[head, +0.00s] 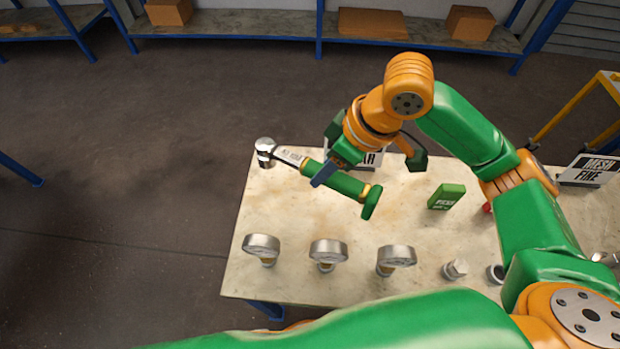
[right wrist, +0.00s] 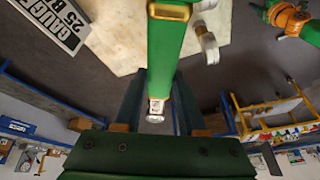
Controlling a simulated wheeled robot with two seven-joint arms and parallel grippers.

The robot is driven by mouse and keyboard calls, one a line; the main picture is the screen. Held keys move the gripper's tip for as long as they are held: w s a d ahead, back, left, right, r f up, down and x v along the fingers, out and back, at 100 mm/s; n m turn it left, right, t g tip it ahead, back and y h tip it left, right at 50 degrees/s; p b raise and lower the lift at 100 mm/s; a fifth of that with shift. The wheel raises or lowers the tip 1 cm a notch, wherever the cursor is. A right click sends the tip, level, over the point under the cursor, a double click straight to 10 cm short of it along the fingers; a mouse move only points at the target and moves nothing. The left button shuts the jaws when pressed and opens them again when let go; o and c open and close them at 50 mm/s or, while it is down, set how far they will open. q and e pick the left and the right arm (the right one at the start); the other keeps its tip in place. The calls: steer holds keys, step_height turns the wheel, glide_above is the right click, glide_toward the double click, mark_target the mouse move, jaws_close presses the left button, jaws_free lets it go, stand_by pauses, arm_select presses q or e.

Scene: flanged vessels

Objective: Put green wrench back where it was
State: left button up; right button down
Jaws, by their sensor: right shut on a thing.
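The green wrench (head: 342,181) has a green handle with a gold ring and a round silver head at its left end. My right gripper (head: 335,166) is shut on its handle, with the wrench slanting over the far left part of the table. In the right wrist view the green handle (right wrist: 166,50) runs between the dark fingers (right wrist: 160,100). A small silver piece shows between the fingers. I cannot tell how far the wrench is above the table. My left gripper is not in view in the head view.
The pale worktable (head: 285,215) holds several silver gauges along the front, including one on the left (head: 262,246). A green box (head: 446,197) lies right of the wrench. A MESH FINE sign (head: 588,170) stands at right, and a GAUGE sign (right wrist: 55,22) shows in the wrist view.

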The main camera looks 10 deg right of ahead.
step_height(320, 180, down, 13)
steer(key=w+d+b, duration=0.1)
steer(key=d+b, duration=0.1)
steer(key=b, duration=0.3)
steer(key=shift+w+t+b, duration=0.2)
steer(key=shift+t+b, duration=0.2)
steer(key=shift+s, duration=0.1)
